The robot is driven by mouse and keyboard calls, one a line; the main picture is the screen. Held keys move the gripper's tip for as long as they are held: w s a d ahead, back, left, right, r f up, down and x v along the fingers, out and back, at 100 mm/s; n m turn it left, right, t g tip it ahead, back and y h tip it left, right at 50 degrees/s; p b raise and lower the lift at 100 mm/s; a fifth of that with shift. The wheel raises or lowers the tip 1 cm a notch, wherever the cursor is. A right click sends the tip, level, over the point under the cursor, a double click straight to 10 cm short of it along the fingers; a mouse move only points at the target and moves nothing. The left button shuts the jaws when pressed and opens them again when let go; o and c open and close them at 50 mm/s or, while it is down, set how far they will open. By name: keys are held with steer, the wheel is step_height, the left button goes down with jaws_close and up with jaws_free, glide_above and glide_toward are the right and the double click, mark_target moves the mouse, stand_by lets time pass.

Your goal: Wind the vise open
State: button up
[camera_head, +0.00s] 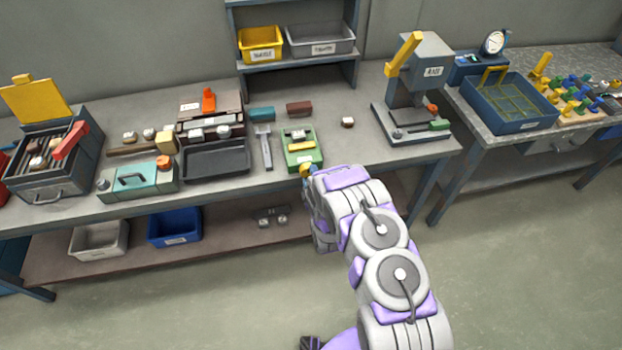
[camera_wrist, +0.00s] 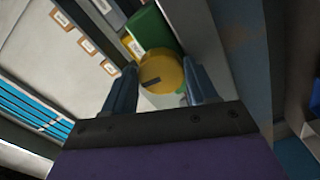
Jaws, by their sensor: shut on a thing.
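The green vise (camera_head: 318,158) sits at the front edge of the bench. A small pale and dark part rests at its back, and a yellow piece lies across it. In the wrist view the vise's green body (camera_wrist: 146,27) rises behind a round yellow knob (camera_wrist: 162,75) with a dark slot mark. My gripper (camera_wrist: 160,82) has one finger on each side of the knob and is shut on it. In the head view my gripper (camera_head: 309,176) is at the bench's front edge, just below the vise, and my arm hides most of it.
A black tray (camera_head: 217,172), a metal tool (camera_head: 264,147) and a teal box (camera_head: 153,182) lie left of the vise. A press (camera_head: 420,75) stands to the right. Yellow (camera_head: 261,44) and grey bins sit on the shelf. The floor at the right is clear.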

steer(key=n+b, duration=0.1)
steer(key=n, duration=0.1)
steer(key=n+b, duration=0.1)
steer(key=b, duration=0.1)
steer(key=shift+a+f+n, duration=0.1)
steer(key=shift+f+n, duration=0.1)
steer(key=shift+n, duration=0.2)
steer(key=n+b, duration=0.3)
steer(key=b, duration=0.1)
steer(key=shift+s+n, duration=0.1)
steer(key=shift+n, duration=0.2)
steer(key=n+b, duration=0.2)
steer(key=shift+r+n+b, duration=0.15)
steer(key=shift+n+b, duration=0.2)
steer(key=shift+n, duration=0.05)
steer(key=n, duration=0.3)
steer(key=shift+a+r+n+b, duration=0.1)
steer(key=shift+r+n+b, duration=0.05)
steer(key=shift+n+b, duration=0.2)
steer(key=n, duration=0.5)
steer(key=shift+s+a+n, duration=0.1)
steer(key=shift+n, duration=0.15)
steer(key=shift+r, duration=0.1)
steer(key=o, duration=1)
steer(key=shift+o, duration=0.3)
steer(key=shift+r, duration=0.1)
